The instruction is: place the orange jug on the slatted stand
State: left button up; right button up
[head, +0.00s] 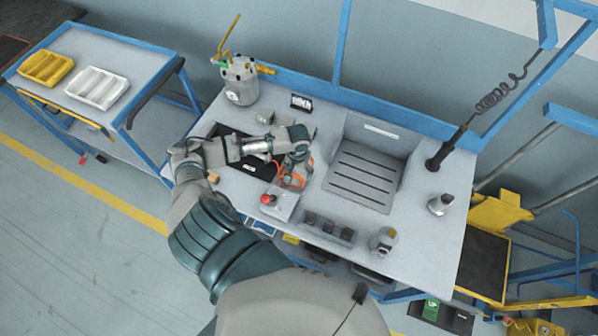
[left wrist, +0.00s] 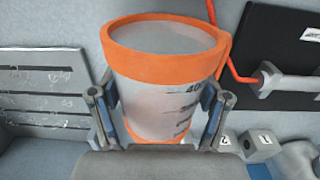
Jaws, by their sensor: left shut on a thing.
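The jug (left wrist: 165,85) has a translucent grey body with an orange rim and an orange handle, and fills the middle of the left wrist view. My left gripper (left wrist: 160,115) is shut on it, one finger on each side of the body, rim up. In the head view my left gripper (head: 296,150) holds the jug (head: 294,174), partly hidden, just left of the slatted stand (head: 345,193). The stand is a grey slotted panel and is empty; its slots also show at the left of the wrist view (left wrist: 40,85). Whether the jug touches the bench is unclear.
A box with a red button (head: 283,207) stands in front of the jug. A dark mat (head: 256,165) is left of the jug. A metal canister (head: 240,82) stands at the back left.

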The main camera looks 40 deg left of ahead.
pick_arm(q)
jog(key=shift+f, duration=0.85)
jog(key=o, duration=1.7)
